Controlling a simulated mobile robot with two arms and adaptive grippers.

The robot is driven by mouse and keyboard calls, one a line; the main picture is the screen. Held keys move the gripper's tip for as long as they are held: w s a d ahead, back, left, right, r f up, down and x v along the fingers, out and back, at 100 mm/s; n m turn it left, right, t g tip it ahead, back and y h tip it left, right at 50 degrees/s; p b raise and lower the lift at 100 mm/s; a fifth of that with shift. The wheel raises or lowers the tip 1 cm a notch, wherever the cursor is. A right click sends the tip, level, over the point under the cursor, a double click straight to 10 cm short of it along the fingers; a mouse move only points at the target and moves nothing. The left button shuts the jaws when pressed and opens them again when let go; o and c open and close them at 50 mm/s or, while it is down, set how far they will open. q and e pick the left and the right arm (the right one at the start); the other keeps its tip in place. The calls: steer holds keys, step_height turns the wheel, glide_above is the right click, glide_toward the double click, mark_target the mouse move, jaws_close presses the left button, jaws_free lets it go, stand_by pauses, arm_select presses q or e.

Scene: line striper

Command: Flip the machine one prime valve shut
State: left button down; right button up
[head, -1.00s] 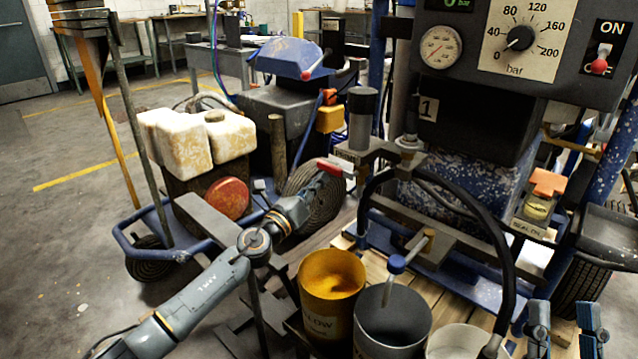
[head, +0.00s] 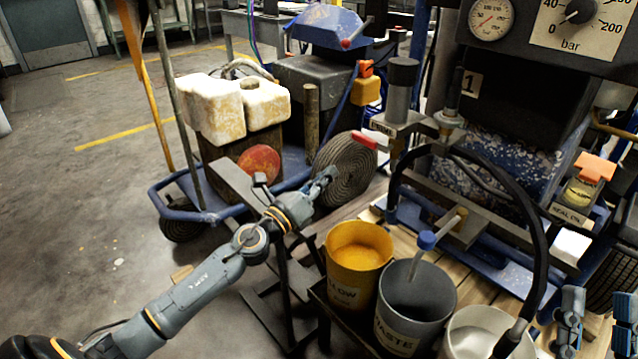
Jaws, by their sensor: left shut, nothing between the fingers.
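The prime valve on machine one shows in the head view as a red-tipped lever (head: 364,139). It sticks out to the left from the metal block under a grey cylinder, beside a small, partly hidden label. My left gripper (head: 328,179) is shut and empty. In the picture it lies below and left of the red tip, with a visible gap, in front of the coiled hose. My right gripper (head: 597,302) is at the lower right corner, its two fingers apart with nothing seen between them, partly cut off by the frame.
A yellow bucket (head: 357,246), a grey waste bucket (head: 416,300) and a white bucket (head: 480,335) stand below the valve. A black hose (head: 535,225) arches at the right. A blue cart with white jugs (head: 212,108) stands behind my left arm. Open floor lies at the left.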

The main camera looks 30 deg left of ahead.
arm_select(q)
steer(key=shift+v, duration=1.45)
steer(key=shift+f, duration=0.1)
